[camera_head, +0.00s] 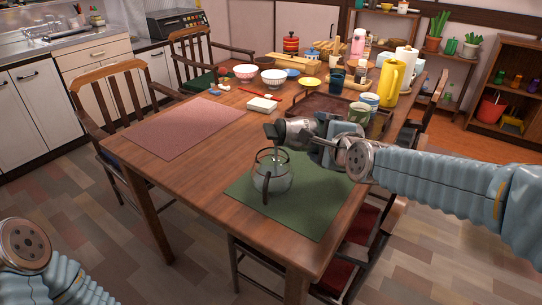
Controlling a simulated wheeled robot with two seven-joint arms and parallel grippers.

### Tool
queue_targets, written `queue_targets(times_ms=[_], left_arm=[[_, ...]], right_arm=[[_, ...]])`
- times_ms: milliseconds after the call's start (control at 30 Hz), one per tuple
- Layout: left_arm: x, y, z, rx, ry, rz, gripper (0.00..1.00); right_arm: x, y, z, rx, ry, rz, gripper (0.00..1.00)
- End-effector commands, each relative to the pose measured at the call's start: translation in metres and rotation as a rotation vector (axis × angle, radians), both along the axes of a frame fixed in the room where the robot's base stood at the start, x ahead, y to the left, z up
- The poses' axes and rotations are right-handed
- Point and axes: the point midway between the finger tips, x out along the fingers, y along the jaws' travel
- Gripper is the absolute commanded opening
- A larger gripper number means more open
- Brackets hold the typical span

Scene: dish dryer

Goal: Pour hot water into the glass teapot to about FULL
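The glass teapot (281,183) stands upright on the green mat (318,217) at the near side of the table. It is clear, with a dark handle toward the front, and I cannot make out a water level in it. My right gripper (276,133) is just above the teapot, reaching in from the right. Something thin and pale hangs below it toward the teapot's mouth, too small to identify. I cannot see whether its fingers are open or shut. A tall yellow pitcher (391,84) stands at the table's right side, apart from the gripper. My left gripper is out of view.
A pink mat (185,128) lies at the left. Bowls, a white box (263,105) and several dishes fill the back. Chairs surround the table. Bare wood separates the two mats.

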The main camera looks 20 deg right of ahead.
Motion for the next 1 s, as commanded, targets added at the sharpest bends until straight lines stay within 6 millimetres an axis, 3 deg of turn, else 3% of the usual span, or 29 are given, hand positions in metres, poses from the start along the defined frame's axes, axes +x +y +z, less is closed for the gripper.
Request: queue_targets(times_ms=[1000], left_arm=[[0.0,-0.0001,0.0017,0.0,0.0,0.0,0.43]], right_arm=[[0.0017,-0.0085,0.0059,-0.041,0.0,0.001,0.17]])
